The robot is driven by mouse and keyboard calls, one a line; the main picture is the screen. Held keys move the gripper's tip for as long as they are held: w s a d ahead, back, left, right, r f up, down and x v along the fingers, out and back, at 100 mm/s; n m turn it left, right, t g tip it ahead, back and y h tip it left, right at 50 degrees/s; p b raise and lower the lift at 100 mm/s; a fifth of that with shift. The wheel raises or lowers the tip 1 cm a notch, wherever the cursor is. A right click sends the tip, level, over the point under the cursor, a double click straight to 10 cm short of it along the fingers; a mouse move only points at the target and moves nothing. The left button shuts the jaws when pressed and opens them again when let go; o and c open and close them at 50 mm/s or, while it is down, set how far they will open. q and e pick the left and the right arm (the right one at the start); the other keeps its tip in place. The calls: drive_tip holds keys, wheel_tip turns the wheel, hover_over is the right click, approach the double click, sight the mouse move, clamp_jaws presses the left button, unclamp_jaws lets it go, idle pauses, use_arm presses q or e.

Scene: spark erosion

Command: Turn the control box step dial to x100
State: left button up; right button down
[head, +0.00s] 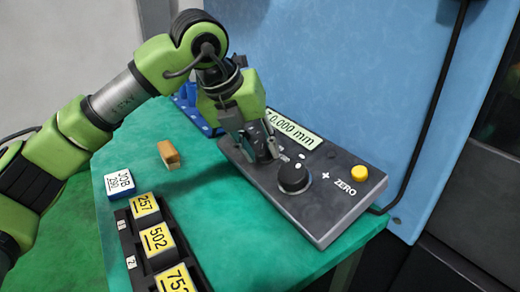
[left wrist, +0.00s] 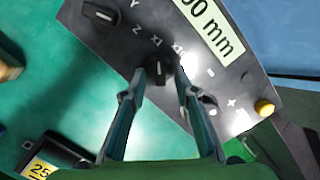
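The grey control box (head: 330,205) lies on the green table. My left gripper (head: 259,156) points down over its far-left part. In the left wrist view its two fingertips (left wrist: 165,78) are at either side of the step dial (left wrist: 159,69), a black knob with a white mark. Whether they touch it is unclear. Step labels beside the dial are partly hidden and the selected value is unreadable. In the head view the fingers mostly hide this dial. A larger black round knob (head: 293,177) stands apart, right of the gripper. My right gripper is not in view.
The box also has another dial (left wrist: 100,15), a display (head: 292,128) and a yellow button (head: 359,173). A wooden block (head: 168,155), a JOB block (head: 119,184) and a black rack (head: 190,262) with yellow labels are on the table. A blue panel (head: 350,70) rises behind.

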use_arm(q)
drive_tip(key=shift+f, duration=0.15)
clamp_jaws()
